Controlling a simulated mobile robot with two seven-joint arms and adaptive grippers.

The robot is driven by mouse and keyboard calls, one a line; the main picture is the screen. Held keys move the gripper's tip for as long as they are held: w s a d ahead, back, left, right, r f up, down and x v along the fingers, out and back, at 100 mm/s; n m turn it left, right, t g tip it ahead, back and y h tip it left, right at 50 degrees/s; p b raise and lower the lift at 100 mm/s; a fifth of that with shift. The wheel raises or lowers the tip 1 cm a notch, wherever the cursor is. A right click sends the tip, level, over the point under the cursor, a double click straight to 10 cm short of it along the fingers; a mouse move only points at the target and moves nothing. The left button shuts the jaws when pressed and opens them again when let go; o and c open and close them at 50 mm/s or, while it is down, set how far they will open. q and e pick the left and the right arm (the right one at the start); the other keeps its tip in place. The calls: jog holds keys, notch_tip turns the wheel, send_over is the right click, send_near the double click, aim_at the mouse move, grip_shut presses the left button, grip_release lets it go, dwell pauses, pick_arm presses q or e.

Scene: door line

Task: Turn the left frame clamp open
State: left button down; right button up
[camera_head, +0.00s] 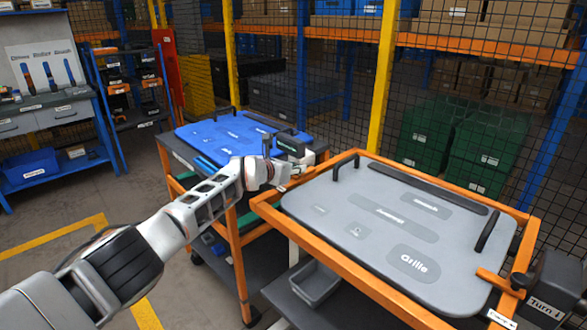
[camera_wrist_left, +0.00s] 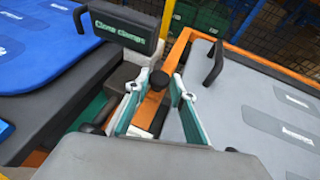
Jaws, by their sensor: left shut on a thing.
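The left frame clamp (camera_wrist_left: 159,79) shows its black knob and orange bar in the wrist view, between the pale fingers of my left gripper (camera_wrist_left: 157,92). The gripper is shut on the clamp. In the head view my left gripper (camera_head: 296,171) is at the left corner of the orange frame (camera_head: 262,208) and hides most of the clamp. A grey door panel (camera_head: 330,212) lies in that frame. My right gripper is not in view.
A sign block reading "Close Clamps" (camera_wrist_left: 122,25) stands beside the gripper. A second clamp (camera_head: 505,283) is at the frame's right corner by a dark label box (camera_head: 552,290). A blue panel (camera_head: 225,142) lies on the cart behind. A grey bin (camera_head: 315,283) sits below.

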pick_arm(q)
jog(key=shift+r, duration=0.1)
jog(key=c, duration=2)
grip_release()
jog(key=shift+a, duration=0.1)
jog(key=shift+s+a+r, duration=0.45)
jog(key=shift+s, duration=0.05)
jog(key=shift+s+a+r, duration=0.1)
jog(key=shift+s+a, duration=0.1)
jog(key=shift+s, duration=0.3)
jog(key=shift+s+a+r, duration=0.1)
jog(key=shift+s+a, duration=0.1)
jog(key=shift+s, duration=0.3)
jog(key=shift+v, duration=4.1)
jog(key=shift+w+r, duration=0.1)
